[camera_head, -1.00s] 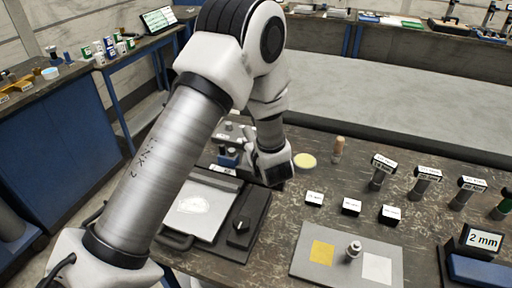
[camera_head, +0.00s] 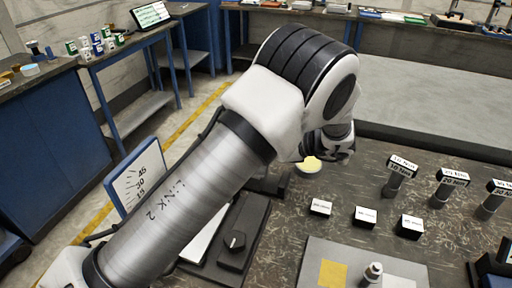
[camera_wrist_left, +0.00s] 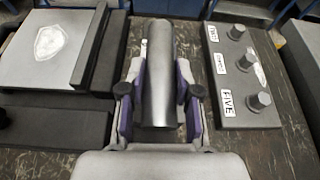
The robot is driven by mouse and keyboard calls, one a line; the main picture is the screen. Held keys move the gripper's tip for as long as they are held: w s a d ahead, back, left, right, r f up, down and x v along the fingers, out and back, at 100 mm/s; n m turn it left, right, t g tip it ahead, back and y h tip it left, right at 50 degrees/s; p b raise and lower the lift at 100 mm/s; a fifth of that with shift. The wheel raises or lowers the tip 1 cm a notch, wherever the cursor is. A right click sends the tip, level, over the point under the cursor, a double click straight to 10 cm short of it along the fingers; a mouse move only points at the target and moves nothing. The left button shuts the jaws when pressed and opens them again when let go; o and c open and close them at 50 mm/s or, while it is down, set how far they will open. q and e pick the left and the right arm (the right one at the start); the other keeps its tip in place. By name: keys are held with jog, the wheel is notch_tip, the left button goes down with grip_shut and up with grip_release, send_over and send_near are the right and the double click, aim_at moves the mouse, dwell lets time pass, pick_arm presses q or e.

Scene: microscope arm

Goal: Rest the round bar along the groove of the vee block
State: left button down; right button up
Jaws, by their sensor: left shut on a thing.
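My left gripper (camera_wrist_left: 160,98) is shut on a smooth grey round bar (camera_wrist_left: 158,62) in the left wrist view. The bar lies lengthwise between the two fingers and reaches well beyond them towards the top of the picture. In the head view my left arm crosses the middle, and its wrist end hangs over the workbench; the fingers and bar cannot be made out there. I cannot pick out the vee block with certainty in either view. My right gripper is not in view.
A holder with labelled knobs (camera_wrist_left: 245,75) stands right of the bar, and a grey box with a shield emblem (camera_wrist_left: 50,42) left.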

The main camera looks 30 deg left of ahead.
pick_arm(q)
jog(key=shift+w+f, duration=0.15)
jog(key=shift+f, duration=0.3)
jog(key=shift+f+b, duration=0.7)
jog(key=shift+f, duration=1.2)
jog(key=c, duration=0.7)
grip_release()
jog(key=shift+c, duration=0.2)
notch_tip(320, 180, up, 10)
jog(key=shift+r, duration=0.1)
